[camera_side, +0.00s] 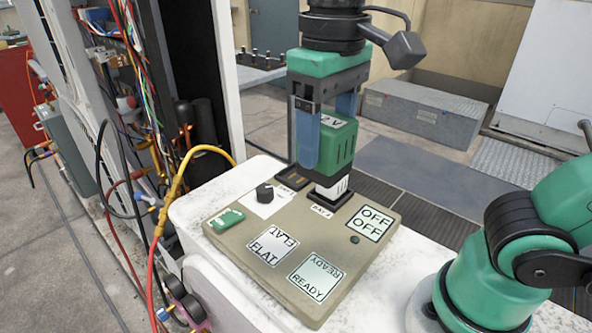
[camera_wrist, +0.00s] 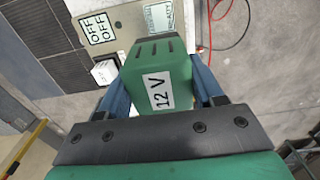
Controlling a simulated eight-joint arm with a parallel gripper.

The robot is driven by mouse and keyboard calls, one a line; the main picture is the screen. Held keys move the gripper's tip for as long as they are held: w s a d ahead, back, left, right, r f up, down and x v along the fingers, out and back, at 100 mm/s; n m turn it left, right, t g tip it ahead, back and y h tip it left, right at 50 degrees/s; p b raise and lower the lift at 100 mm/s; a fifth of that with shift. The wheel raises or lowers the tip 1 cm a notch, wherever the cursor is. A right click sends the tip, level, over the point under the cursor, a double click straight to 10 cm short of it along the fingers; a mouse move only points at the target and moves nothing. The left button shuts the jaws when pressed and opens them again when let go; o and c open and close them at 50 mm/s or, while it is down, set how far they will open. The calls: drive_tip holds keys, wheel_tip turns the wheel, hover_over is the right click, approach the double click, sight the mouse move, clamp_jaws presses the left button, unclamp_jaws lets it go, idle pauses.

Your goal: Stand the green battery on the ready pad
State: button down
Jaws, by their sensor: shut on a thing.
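The green battery (camera_side: 340,147) carries a "12 V" label, which faces the camera in the wrist view (camera_wrist: 160,90). My gripper (camera_side: 318,140) is shut on it, with a blue finger on each side. It is held above the back of the tan board, over the Bay 2 area. A white block (camera_side: 331,189) shows just below it; I cannot tell whether they touch. The ready pad (camera_side: 316,277) is a pale square marked READY at the board's front right, bare and apart from the battery.
The flat pad (camera_side: 272,245) and the OFF pad (camera_side: 371,222) lie on the same board (camera_side: 222,243). A black knob (camera_side: 265,193) and a small green piece (camera_side: 226,220) are at its left. Hoses and wires (camera_side: 150,215) hang beside the open cabinet at left.

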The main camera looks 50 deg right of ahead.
wheel_tip(320, 180, down, 19)
idle(0.6)
drive_tip(key=shift+f, duration=0.15)
drive_tip(key=shift+c, duration=0.6)
unclamp_jaws()
wheel_tip(320, 180, up, 12)
drive_tip(key=w+d+f+t, duration=0.3)
drive_tip(key=w+d+t, duration=0.3)
drive_tip(key=d+t, duration=0.1)
drive_tip(key=shift+d+f, duration=0.15)
drive_tip(key=shift+f, duration=0.25)
